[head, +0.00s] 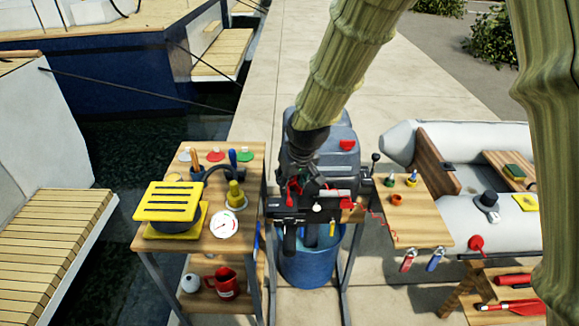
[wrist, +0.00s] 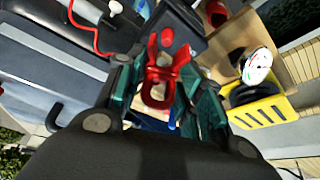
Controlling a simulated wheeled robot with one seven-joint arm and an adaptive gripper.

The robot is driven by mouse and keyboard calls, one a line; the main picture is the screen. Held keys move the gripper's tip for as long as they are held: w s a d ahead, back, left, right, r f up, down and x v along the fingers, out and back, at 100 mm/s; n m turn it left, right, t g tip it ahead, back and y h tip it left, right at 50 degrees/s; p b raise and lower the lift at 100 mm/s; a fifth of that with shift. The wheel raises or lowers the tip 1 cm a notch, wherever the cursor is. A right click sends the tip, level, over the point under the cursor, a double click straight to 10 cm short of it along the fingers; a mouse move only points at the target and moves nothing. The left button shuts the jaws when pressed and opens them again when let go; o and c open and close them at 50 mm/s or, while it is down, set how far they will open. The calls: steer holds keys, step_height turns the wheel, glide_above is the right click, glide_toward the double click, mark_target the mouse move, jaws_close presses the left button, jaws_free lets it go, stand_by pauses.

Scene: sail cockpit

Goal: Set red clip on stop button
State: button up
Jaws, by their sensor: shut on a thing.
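My gripper (head: 293,190) is shut on the red clip (wrist: 163,80), a fork-shaped red piece seen between the fingers in the wrist view. In the head view the clip (head: 291,186) shows as a small red patch at the fingers, in front of the grey outboard motor (head: 345,165). A small round red part (wrist: 167,37) shows just beyond the clip in the wrist view; I cannot tell whether it is the stop button or part of the clip. Whether the clip touches the motor is unclear. The fingers hide much of the motor's front.
A white knob (head: 317,207) sits on the motor's front, with a red coiled cord (head: 376,218) to its right. A blue barrel (head: 310,265) stands below. A wooden bench (head: 190,238) with tools is left, and a small wooden table (head: 415,225) is right.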

mark_target(290, 199)
steer(key=shift+w+a+r, duration=0.25)
steer(key=shift+w+r, duration=0.1)
steer(key=shift+r, duration=0.05)
steer(key=shift+f+b, duration=2.3)
steer(key=shift+f, duration=0.55)
steer(key=shift+s+p, duration=0.15)
steer(key=shift+p, duration=0.45)
steer(key=shift+f+b, duration=0.3)
steer(key=shift+f, duration=0.25)
steer(key=o, duration=0.6)
steer(key=shift+p+v, duration=4.1)
steer(key=shift+v, duration=1.4)
